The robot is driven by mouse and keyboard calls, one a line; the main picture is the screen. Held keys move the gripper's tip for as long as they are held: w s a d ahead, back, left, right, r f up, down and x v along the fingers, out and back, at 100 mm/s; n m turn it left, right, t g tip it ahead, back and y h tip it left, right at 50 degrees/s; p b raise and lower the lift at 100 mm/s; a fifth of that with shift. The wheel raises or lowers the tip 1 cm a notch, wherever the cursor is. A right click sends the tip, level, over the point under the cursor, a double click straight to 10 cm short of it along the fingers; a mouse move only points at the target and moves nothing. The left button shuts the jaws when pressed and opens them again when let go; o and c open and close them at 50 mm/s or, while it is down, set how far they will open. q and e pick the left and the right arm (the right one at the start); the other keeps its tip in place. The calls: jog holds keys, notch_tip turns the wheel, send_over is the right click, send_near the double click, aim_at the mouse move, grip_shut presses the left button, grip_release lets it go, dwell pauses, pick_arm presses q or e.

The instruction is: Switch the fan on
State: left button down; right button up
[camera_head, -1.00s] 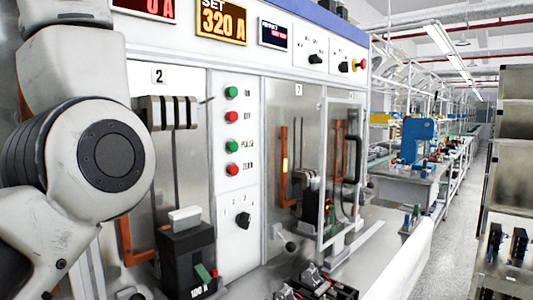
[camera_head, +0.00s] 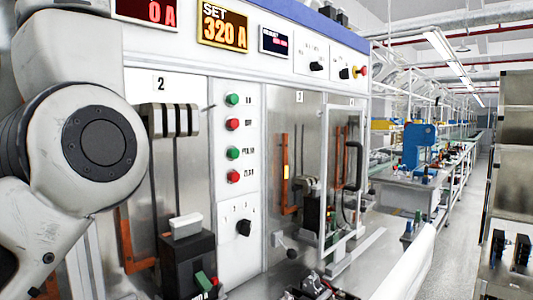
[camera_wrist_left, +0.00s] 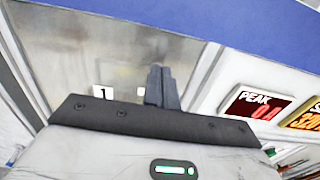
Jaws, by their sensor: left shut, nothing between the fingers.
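No fan can be made out, and no switch label is legible enough to show which one is the fan's. In the head view two black switches, a left one (camera_head: 317,66) and a right one (camera_head: 345,73), sit on the upper right panel. A black rotary knob (camera_head: 243,227) sits lower, under the push buttons. My left gripper (camera_wrist_left: 161,85) shows in the left wrist view, its fingers shut and empty, in front of the metal panel marked 1 (camera_wrist_left: 65,55). It touches no switch that I can see. My right gripper is in no view.
A red knob (camera_head: 362,71) is beside the right black switch. Green and red buttons (camera_head: 233,124) run down the white strip. A black breaker (camera_head: 187,262) stands in bay 2. Displays (camera_head: 223,27) line the top. An aisle (camera_head: 455,215) is free at right.

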pick_arm(q)
jog(key=shift+a+r, duration=0.1)
dwell(0.3)
jog(key=shift+w+a+r, duration=0.1)
jog(key=shift+r, duration=0.15)
jog(key=shift+w+a+r, duration=0.15)
jog(key=shift+a+r, duration=0.1)
jog(key=shift+r, duration=0.05)
dwell(0.4)
jog(key=c, duration=1.6)
grip_release()
jog(key=shift+c, duration=0.2)
jog(key=shift+d, duration=0.1)
